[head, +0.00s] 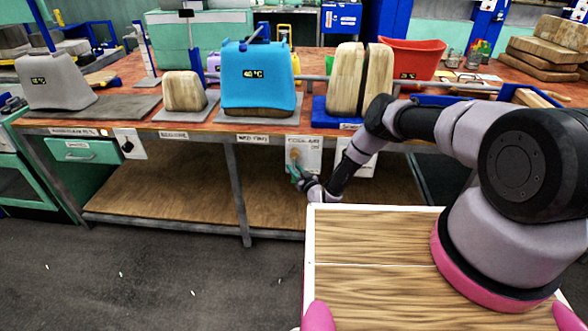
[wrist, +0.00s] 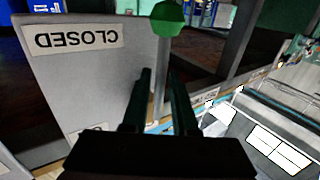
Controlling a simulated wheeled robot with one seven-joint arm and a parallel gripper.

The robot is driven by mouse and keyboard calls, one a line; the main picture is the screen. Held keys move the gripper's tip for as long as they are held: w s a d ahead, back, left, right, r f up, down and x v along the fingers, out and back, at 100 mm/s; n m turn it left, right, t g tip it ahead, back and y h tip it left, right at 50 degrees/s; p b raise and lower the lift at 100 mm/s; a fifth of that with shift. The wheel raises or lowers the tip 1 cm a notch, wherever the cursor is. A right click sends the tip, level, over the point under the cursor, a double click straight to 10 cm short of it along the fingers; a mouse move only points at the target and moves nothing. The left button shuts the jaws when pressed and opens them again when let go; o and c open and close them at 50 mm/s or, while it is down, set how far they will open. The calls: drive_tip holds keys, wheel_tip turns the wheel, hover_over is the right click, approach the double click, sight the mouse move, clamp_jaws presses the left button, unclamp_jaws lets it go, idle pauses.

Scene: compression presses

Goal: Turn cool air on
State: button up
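Which control turns on cool air cannot be told. The small panel lettering in the head view is unreadable.
A blue press (head: 258,75), a grey press (head: 55,82) and wooden blocks (head: 347,80) stand on the table (head: 215,128). Another white panel (head: 366,160) is right of my gripper, behind my arm. A lower shelf (head: 170,195) lies below. The floor (head: 130,275) in front is clear.

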drive_tip(key=shift+c, duration=0.4)
clamp_jaws()
idle(1.0)
